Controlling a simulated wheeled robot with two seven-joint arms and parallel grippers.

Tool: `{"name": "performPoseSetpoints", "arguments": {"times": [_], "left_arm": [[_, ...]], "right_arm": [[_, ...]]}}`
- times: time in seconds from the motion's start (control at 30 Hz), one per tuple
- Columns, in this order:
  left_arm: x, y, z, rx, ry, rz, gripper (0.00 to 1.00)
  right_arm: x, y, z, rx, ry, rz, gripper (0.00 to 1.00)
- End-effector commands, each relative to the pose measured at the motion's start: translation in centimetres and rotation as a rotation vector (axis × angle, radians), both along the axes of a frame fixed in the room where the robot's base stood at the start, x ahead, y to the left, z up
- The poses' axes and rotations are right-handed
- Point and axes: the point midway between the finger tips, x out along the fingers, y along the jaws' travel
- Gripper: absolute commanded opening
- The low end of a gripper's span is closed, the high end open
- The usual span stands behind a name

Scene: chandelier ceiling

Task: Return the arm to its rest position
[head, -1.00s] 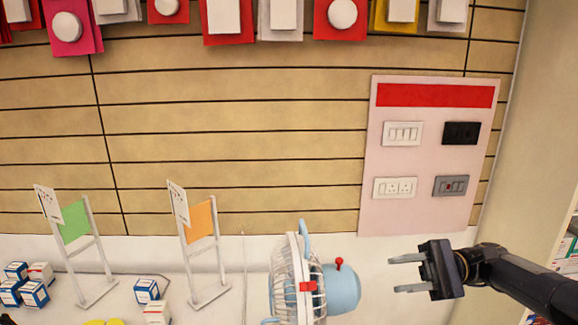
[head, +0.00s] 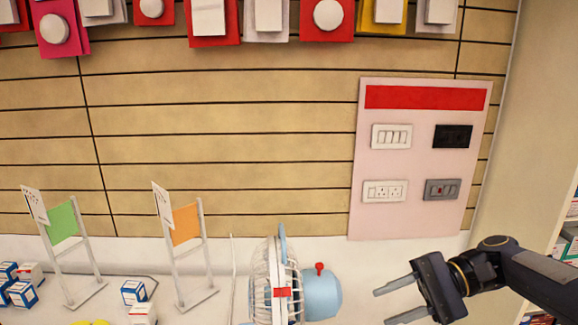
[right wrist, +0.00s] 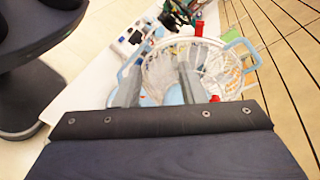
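My right gripper (head: 394,301) is at the lower right of the head view, over the white counter. Its two grey fingers are apart with nothing between them, and they point left toward a small blue and white fan (head: 318,293). A clear gap lies between the fingertips and the fan in the head view. In the right wrist view the fingers (right wrist: 160,84) are spread in front of the fan's white wire cage (right wrist: 215,65). The fan stands on the counter, its lower part cut off by the frame edge. My left gripper is not in view.
Two white display stands, one with a green card (head: 62,222) and one with an orange card (head: 186,223), stand left of the fan. Several small blue and white boxes (head: 134,292) lie near them. A pink switch panel (head: 420,215) is on the slatted wall behind.

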Motion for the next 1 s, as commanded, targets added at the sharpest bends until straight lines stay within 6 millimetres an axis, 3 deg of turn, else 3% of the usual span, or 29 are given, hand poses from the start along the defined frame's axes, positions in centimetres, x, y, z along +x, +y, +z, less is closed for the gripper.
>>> {"name": "performPoseSetpoints", "arguments": {"times": [0.27, 0.5, 0.7, 1.0], "left_arm": [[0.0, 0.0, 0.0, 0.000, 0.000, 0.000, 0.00], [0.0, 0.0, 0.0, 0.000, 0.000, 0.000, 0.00], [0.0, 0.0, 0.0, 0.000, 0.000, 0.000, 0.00], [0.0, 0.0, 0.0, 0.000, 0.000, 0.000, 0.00]], "right_arm": [[-7.5, 1.1, -2.6, -0.377, -0.251, -0.015, 0.36], [-15.0, -1.0, -7.6, -0.761, -0.639, 0.001, 0.36], [-17.6, -2.3, -10.5, -0.925, -0.865, 0.024, 0.36], [-18.0, -2.6, -11.3, -0.967, -0.925, 0.034, 0.36]]}}
